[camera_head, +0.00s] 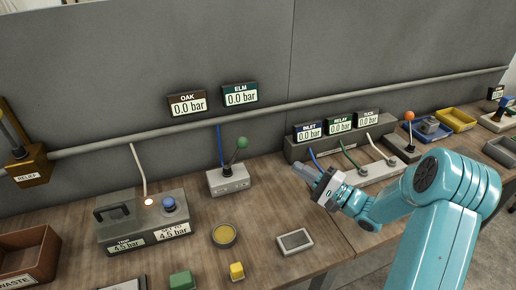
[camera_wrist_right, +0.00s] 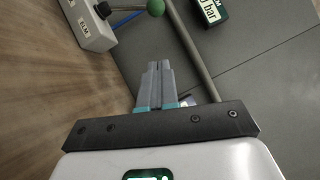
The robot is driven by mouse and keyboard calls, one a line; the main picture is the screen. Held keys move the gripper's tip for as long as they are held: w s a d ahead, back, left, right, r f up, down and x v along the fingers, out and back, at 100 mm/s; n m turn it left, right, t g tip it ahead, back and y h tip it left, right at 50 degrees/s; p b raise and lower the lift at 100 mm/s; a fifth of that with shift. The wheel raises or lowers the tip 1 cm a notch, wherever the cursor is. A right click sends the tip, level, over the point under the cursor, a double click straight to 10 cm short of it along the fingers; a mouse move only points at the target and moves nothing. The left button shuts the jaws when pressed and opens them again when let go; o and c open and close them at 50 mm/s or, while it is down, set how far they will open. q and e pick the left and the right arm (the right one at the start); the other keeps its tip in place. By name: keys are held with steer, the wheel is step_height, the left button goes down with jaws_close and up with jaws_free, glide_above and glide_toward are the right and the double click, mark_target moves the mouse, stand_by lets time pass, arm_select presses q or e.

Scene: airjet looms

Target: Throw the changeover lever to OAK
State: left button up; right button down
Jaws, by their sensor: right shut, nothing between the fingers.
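The changeover lever has a green ball knob (camera_head: 241,142) on a thin rod, rising from a small grey box (camera_head: 228,180) on the bench. In the head view the rod leans up and to the right. In the right wrist view the green knob (camera_wrist_right: 155,8) is at the top and the box (camera_wrist_right: 92,28) at top left, with an ELM label on its face. My right gripper (camera_head: 313,170) is to the right of the lever, apart from it. Its fingers (camera_wrist_right: 160,70) are shut together and empty. My left gripper is not in view.
OAK (camera_head: 187,104) and ELM (camera_head: 239,94) displays on the wall both read 0.0 bar. A pipe (camera_head: 270,112) runs along the wall. A grey unit with a blue knob (camera_head: 168,204) stands left, and an orange-knobbed lever (camera_head: 409,116) right. A yellow-topped round item (camera_head: 224,235) lies in front.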

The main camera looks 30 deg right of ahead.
steer(key=shift+r, duration=0.1)
steer(key=p, duration=0.1)
glide_toward(237, 151)
steer(key=w+d+r, duration=0.2)
steer(key=w+r, duration=0.1)
steer(key=w, duration=0.2)
steer(key=shift+w+a+f, duration=0.15)
steer(key=shift+w+f, duration=0.05)
steer(key=shift+r, duration=0.2)
